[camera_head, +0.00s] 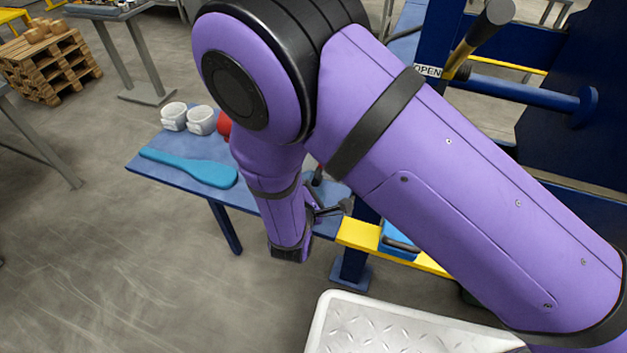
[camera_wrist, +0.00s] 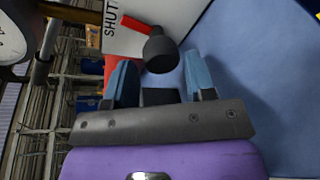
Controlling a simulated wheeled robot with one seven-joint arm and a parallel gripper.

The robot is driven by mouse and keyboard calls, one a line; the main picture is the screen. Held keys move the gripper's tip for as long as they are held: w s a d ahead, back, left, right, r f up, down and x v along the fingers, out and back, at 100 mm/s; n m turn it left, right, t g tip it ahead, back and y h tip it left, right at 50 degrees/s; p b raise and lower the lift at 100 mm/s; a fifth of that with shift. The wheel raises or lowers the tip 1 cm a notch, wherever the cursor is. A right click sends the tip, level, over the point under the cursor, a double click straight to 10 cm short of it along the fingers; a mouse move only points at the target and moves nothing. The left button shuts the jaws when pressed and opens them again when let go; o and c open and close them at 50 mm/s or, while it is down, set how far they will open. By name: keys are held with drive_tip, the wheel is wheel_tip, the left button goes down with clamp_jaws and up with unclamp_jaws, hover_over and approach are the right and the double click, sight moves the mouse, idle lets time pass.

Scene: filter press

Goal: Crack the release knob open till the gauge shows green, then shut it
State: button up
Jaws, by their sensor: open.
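The release knob (camera_wrist: 160,50) is a dark round-ended knob in the wrist view, in front of a white plate marked SHUT (camera_wrist: 112,22) with a red mark beside it. The gauge (camera_wrist: 14,36) shows only as part of a pale dial at the left edge; its needle and colours cannot be read. My gripper (camera_wrist: 159,66) is open, with one blue finger at each side just below the knob; I cannot tell whether they touch it. In the head view my gripper (camera_head: 331,209) is small and partly hidden by my purple arm, which also hides the gauge.
A blue bench (camera_head: 150,168) holds white cups (camera_head: 201,120), a red item (camera_head: 224,125) and a blue paddle (camera_head: 190,167). A yellow bar (camera_head: 358,234) and blue press frame stand at right, with a lever (camera_head: 478,38) by an OPEN label.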

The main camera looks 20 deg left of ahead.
drive_tip(key=shift+x, duration=1.15)
drive_tip(key=c, duration=0.6)
drive_tip(key=shift+n+h, duration=0.3)
drive_tip(key=shift+n, duration=0.6)
drive_tip(key=shift+c, duration=0.2)
drive_tip(key=o, duration=0.6)
drive_tip(key=shift+o, duration=0.2)
drive_tip(key=shift+s, duration=0.1)
drive_tip(key=v, duration=1)
drive_tip(key=shift+s+r, duration=0.25)
drive_tip(key=shift+s, duration=0.1)
